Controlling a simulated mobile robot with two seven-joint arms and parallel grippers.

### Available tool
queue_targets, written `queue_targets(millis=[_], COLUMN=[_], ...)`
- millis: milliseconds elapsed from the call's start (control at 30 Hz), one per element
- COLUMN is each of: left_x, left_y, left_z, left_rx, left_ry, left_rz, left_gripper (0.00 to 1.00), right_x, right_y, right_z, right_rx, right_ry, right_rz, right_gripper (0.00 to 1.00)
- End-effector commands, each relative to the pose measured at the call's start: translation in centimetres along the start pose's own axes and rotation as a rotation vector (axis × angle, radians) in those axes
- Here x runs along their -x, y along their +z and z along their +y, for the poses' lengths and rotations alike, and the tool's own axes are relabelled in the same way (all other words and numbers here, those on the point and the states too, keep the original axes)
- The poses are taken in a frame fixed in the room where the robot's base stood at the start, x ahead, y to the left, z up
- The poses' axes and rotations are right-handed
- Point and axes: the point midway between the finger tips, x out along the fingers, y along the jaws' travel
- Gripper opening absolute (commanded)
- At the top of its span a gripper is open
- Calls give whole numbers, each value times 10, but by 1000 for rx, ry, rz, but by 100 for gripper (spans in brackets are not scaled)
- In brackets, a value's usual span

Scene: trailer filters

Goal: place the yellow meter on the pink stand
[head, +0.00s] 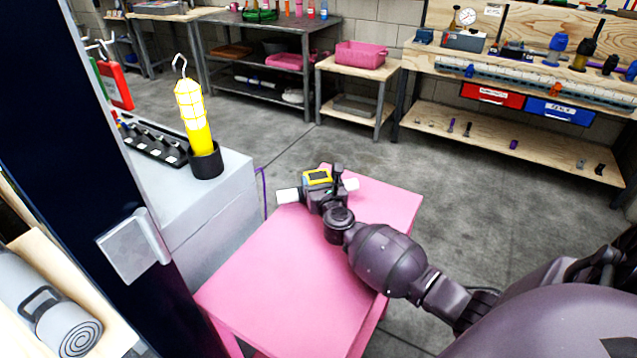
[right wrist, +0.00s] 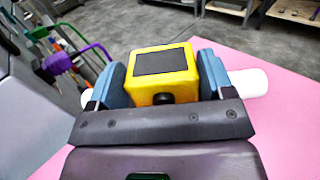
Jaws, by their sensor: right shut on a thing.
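The yellow meter (right wrist: 162,72) has a dark screen on its face and is held between the blue finger pads of my right gripper (right wrist: 160,85) in the right wrist view. In the head view the meter (head: 318,177) shows as a small yellow block at the end of my right arm, over the far part of the pink stand (head: 290,265). The stand's flat top also fills the right side of the wrist view (right wrist: 285,125). My right gripper (head: 316,188) is shut on the meter. Whether the meter touches the stand is hard to tell. My left gripper is not in view.
A grey cabinet (head: 215,215) left of the stand bears a yellow caged lamp (head: 195,125) in a black cup and a black tray (head: 150,140). A dark blue post (head: 120,180) stands at the near left. The stand's near top is bare.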

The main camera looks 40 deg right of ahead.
Motion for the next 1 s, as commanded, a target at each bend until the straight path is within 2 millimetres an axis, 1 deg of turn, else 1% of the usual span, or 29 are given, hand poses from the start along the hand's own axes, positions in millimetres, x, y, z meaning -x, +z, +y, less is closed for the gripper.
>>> queue_targets(millis=[100, 267, 300, 467, 700, 833, 967, 1000], left_x=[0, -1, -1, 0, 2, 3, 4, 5], left_y=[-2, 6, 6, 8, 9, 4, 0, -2], left_z=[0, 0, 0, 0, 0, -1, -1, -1], left_rx=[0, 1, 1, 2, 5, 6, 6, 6], left_ry=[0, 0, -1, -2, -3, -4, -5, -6], left_rz=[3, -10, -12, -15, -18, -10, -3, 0], left_gripper=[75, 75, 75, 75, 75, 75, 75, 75], right_x=[0, 0, 0, 0, 0, 0, 17, 23], right_y=[2, -3, -4, -2, -2, 5, 3, 3], right_z=[0, 0, 0, 0, 0, 0, 0, 0], right_rx=[-1, -1, -1, -1, 0, 0, -4, -4], right_ry=[0, 0, 0, 0, 0, 0, 1, 0], right_rz=[-3, 0, 0, -1, -1, -4, -1, -1], right_gripper=[44, 44, 76, 100, 100, 100, 100, 100])
